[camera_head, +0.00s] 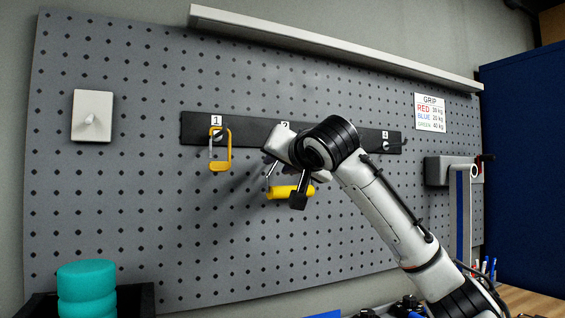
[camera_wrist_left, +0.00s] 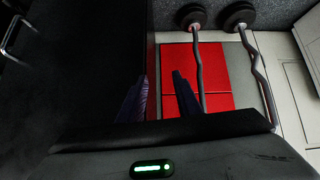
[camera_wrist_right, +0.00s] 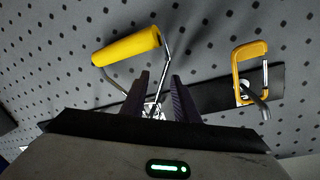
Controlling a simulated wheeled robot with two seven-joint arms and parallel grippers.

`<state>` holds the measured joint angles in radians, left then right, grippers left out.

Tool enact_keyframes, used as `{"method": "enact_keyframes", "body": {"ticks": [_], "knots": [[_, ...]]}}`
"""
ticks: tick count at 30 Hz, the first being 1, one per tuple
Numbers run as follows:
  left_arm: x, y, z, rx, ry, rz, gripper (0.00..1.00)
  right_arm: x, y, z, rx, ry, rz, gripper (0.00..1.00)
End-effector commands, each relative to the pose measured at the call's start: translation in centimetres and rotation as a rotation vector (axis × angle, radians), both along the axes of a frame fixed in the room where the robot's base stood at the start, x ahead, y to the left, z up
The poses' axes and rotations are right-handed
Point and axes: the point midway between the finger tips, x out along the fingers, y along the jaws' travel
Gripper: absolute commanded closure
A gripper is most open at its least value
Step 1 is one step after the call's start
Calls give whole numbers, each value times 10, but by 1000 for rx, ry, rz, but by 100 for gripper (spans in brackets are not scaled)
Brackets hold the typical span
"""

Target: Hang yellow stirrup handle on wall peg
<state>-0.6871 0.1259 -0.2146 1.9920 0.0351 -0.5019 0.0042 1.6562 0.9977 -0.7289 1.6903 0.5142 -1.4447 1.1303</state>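The yellow stirrup handle (camera_head: 290,192), a yellow roll grip on a thin metal frame, hangs below the black peg rail (camera_head: 245,131) near the number 2 label. In the right wrist view its yellow grip (camera_wrist_right: 127,46) lies left of my right fingers, and its metal frame runs in between them. My right gripper (camera_wrist_right: 160,82) is at the rail with its fingers apart around the frame; contact is unclear. My right wrist hides the peg behind it, so I cannot tell whether the frame is on it. My left gripper (camera_wrist_left: 160,78) is open and empty, away from the wall.
A second, angular yellow handle (camera_head: 220,167) hangs on peg 1, left of my right gripper. Peg 4 (camera_head: 393,147) is bare. A ledge (camera_head: 330,45) crosses above the rail. Teal rollers (camera_head: 87,288) stand lower left. The left wrist view shows curl bars (camera_wrist_left: 197,65) over red mats (camera_wrist_left: 218,103).

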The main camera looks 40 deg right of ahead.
Motion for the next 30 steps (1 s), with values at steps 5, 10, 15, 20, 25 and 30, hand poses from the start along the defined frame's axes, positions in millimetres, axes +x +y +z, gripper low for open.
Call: {"method": "enact_keyframes", "body": {"ticks": [5,10,15,20,25,30], "knots": [[0,0,-6,2,1,-1,69,-19,10,1,-2,-5,3,72],[1,0,-10,2,-1,-4,69,-50,25,5,-3,-8,3,72],[4,-1,-8,-1,-10,-3,69,-76,37,8,-3,-8,3,72],[4,-1,-9,-2,-10,-3,69,-90,43,9,-2,-6,3,72],[3,-1,-9,-2,-9,-4,69,-93,44,9,-2,-5,2,72],[3,-1,-9,-2,-8,-5,69,-93,44,10,-1,-5,2,72]]}}
